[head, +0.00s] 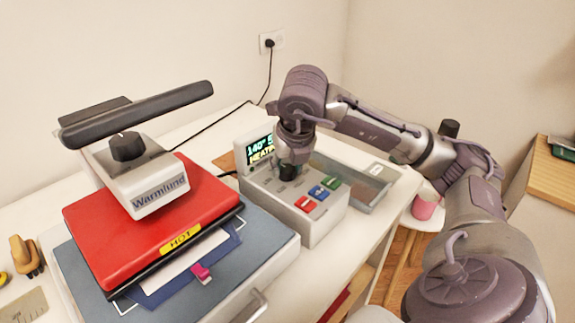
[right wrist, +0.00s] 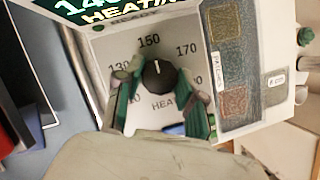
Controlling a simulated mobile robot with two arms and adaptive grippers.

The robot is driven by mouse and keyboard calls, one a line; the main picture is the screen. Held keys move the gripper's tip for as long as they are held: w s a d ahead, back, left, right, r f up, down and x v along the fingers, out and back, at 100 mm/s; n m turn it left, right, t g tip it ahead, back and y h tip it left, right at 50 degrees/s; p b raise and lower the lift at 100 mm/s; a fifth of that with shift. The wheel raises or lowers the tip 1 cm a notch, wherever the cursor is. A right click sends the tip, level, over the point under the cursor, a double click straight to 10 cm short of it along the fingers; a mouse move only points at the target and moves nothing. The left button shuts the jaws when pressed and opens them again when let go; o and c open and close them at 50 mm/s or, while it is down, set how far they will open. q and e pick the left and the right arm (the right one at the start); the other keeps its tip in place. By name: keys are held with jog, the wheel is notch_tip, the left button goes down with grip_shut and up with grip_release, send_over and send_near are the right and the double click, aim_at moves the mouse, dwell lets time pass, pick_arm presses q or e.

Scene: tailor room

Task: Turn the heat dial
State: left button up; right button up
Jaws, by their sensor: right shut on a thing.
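The black heat dial (right wrist: 159,76) sits on the control box (head: 318,222), inside a printed scale with 130, 150 and 170 visible. Its white pointer mark points up toward 150 in the right wrist view. My right gripper (right wrist: 160,92) has its two green-padded fingers on either side of the dial, shut on it. In the head view the right gripper (head: 290,166) comes down on the box from above and mostly hides the dial. The display (head: 260,149) reads 140° and a partly hidden word beginning "HEATIN". My left gripper is not in view.
The red heat press (head: 100,225) marked HOT and Warmlund, with a long dark handle (head: 140,112), stands left of the box. Red, blue and green buttons (head: 318,192) lie close to the right gripper. A grey tray (head: 378,170) adjoins the box on the right.

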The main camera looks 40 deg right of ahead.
jog(key=o, duration=1.1)
jog(key=shift+o, duration=0.2)
jog(key=v, duration=1.2)
jog(key=shift+w, duration=0.1)
